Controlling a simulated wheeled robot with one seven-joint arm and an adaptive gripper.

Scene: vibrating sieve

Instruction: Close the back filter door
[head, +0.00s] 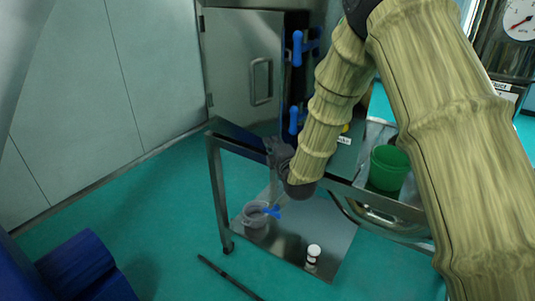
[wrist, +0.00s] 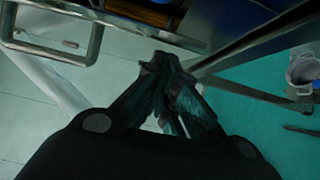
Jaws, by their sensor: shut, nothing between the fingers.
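A grey metal door (head: 235,50) with a bar handle (head: 262,82) and hinges on its left edge is at upper centre in the head view. A dark area with blue clamp handles (head: 297,48) lies beside its right edge; I cannot tell how far open the door is. My gripper (head: 272,146) is below the door's lower right corner, over the cart frame. In the wrist view, my gripper (wrist: 165,62) has its dark fingers together and empty. A metal bar handle (wrist: 95,45) shows at upper left there, apart from the fingers.
A metal cart (head: 218,185) stands below the door. Its lower shelf (head: 285,240) holds a grey cup (head: 254,216) with a blue piece beside it and a white jar (head: 313,253). Open teal floor (head: 170,250) lies left.

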